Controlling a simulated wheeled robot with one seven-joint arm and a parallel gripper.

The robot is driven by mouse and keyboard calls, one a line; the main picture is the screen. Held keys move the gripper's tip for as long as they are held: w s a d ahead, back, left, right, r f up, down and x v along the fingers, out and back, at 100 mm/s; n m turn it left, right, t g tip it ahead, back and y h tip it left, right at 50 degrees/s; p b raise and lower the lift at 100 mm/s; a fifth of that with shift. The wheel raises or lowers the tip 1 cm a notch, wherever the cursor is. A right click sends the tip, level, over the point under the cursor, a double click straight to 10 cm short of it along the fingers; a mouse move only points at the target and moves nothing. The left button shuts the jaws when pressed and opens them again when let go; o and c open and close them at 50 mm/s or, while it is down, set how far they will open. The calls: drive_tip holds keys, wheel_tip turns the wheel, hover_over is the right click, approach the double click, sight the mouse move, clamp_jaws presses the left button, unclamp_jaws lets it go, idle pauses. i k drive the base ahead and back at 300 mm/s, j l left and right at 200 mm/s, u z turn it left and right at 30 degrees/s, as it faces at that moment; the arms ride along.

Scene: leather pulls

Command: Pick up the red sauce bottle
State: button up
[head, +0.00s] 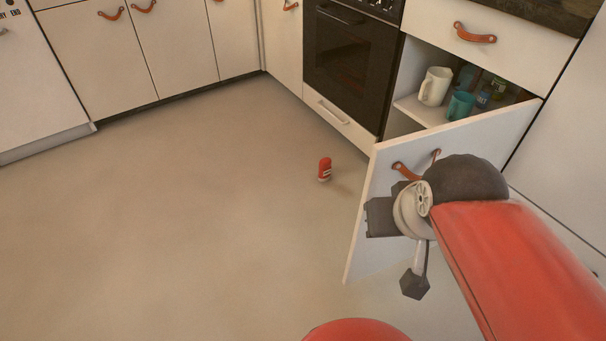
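A small red bottle (325,168) with a pale label stands upright on the floor, left of the open cabinet door and in front of the oven. My gripper (380,217) is at the end of my red arm, in front of the open cabinet door, to the right of the bottle and apart from it. Its fingers cannot be made out clearly, so I cannot tell whether it is open or shut. Nothing is seen held in it.
The cabinet door (362,237) stands open, with leather pulls (407,171) close by my wrist. The open cabinet holds a white mug (434,87), a teal cup (460,105) and other items. The oven (348,60) is behind the bottle. The floor (190,220) to the left is clear.

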sight(326, 162)
drive_tip(key=i+j, duration=0.1)
drive_tip(key=j, duration=0.25)
drive_tip(key=i+j+z, duration=0.1)
drive_tip(key=j, duration=0.3)
drive_tip(key=i+j, duration=0.1)
drive_tip(key=j, duration=0.25)
drive_tip(key=i+j+z, duration=0.25)
drive_tip(key=i+j, duration=0.15)
drive_tip(key=j, duration=0.2)
drive_tip(key=i+j+z, duration=0.15)
drive_tip(key=j, duration=0.15)
drive_tip(key=i+j+z, duration=0.1)
drive_tip(key=j, duration=0.2)
drive_tip(key=i+j+z, duration=0.15)
drive_tip(key=i, duration=0.35)
drive_tip(key=i+z, duration=0.1)
drive_tip(key=i, duration=0.4)
